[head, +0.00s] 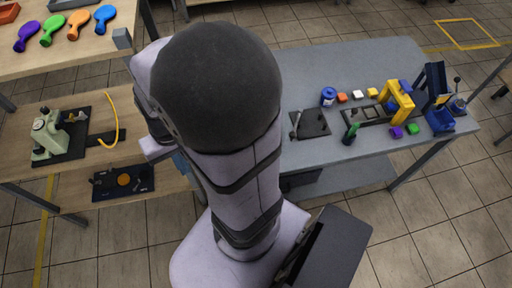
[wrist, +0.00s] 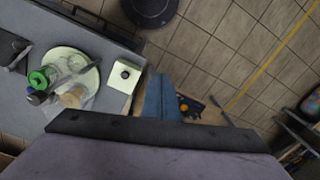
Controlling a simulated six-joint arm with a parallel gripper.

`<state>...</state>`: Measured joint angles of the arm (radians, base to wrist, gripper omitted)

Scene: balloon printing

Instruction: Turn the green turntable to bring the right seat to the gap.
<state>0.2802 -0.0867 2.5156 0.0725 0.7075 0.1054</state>
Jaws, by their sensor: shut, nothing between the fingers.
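The pale green turntable (wrist: 92,77) is a round disc at the left of the wrist view, on a grey table. Clear parts, a bright green ring (wrist: 38,80) and a tan piece (wrist: 73,97) lie on or over it; which seat faces the gap cannot be told. A pale green box with a black knob (wrist: 125,75) stands just right of the disc. In the head view my arm covers the middle, and the turntable does not show.
Several coloured balloon shapes lie on the far table. The grey bench (head: 350,60) at right holds a yellow frame (head: 397,102) and small blocks. A black stool (wrist: 150,8) stands beyond.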

